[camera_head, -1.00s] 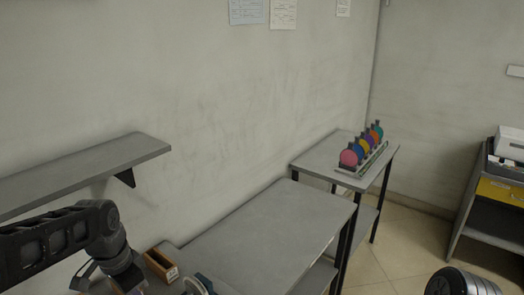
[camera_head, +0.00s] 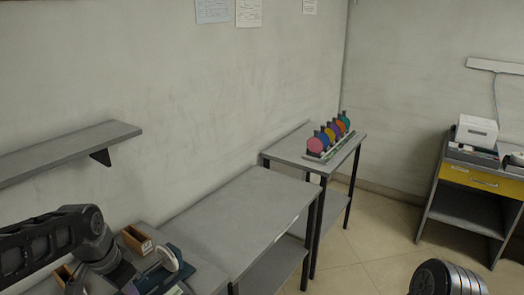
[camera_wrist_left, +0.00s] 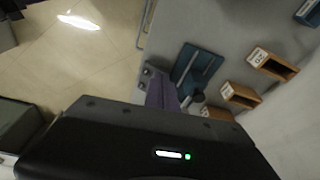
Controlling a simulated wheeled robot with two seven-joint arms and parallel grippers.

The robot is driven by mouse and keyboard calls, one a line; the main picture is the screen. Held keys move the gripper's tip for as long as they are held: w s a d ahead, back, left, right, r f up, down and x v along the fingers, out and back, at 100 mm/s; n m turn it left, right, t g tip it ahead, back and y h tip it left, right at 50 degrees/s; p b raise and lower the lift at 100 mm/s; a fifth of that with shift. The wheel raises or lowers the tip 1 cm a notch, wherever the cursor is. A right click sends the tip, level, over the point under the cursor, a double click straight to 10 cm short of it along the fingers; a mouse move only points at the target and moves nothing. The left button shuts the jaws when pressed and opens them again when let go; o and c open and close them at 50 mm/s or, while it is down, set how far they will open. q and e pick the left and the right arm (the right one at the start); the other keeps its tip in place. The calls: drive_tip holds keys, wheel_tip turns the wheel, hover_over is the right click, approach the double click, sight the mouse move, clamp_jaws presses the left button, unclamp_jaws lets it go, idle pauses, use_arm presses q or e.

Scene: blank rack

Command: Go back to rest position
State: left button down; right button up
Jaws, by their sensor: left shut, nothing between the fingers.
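My left arm comes in from the left in the head view, bent downward over the near workbench. Its gripper is mostly hidden there by the arm and the frame edge. In the left wrist view my left gripper (camera_wrist_left: 162,92) shows its narrow fingers together, with nothing between them, apart from the blue fixture and wooden boxes beside it. A dark rounded part of my right arm shows at the bottom right of the head view; its gripper is out of frame.
The near bench carries a wooden box (camera_head: 137,240) and a blue fixture with a pale disc (camera_head: 168,257). A bare grey table (camera_head: 235,215) stands beyond. A rack of coloured discs (camera_head: 330,139) is on the far table. A wall shelf (camera_head: 70,152) juts out at left.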

use_arm(q)
drive_tip(key=w+d+f+n+t+h, duration=0.1)
drive_tip(key=w+d+f+n+t, duration=0.2)
drive_tip(key=w+d+f, duration=0.3)
drive_tip(key=s+d+f+n+h+b, duration=0.1)
drive_tip(key=s+d+f+n, duration=0.1)
drive_tip(key=d+f, duration=0.35)
drive_tip(key=s+d+f+n, duration=0.1)
drive_tip(key=s+d+f, duration=0.15)
drive_tip(key=f, duration=0.65)
drive_tip(key=s+d+f+g+b, duration=0.1)
drive_tip(key=s+d+f, duration=0.3)
drive_tip(key=s+f, duration=0.5)
drive_tip(key=s+d+f+n+g+h+b, duration=0.1)
drive_tip(key=s+d+f+g, duration=0.3)
drive_tip(key=s+f, duration=0.5)
drive_tip(key=s, duration=0.4)
drive_tip(key=shift+s+d+n, duration=0.2)
drive_tip(key=shift+s+n, duration=0.1)
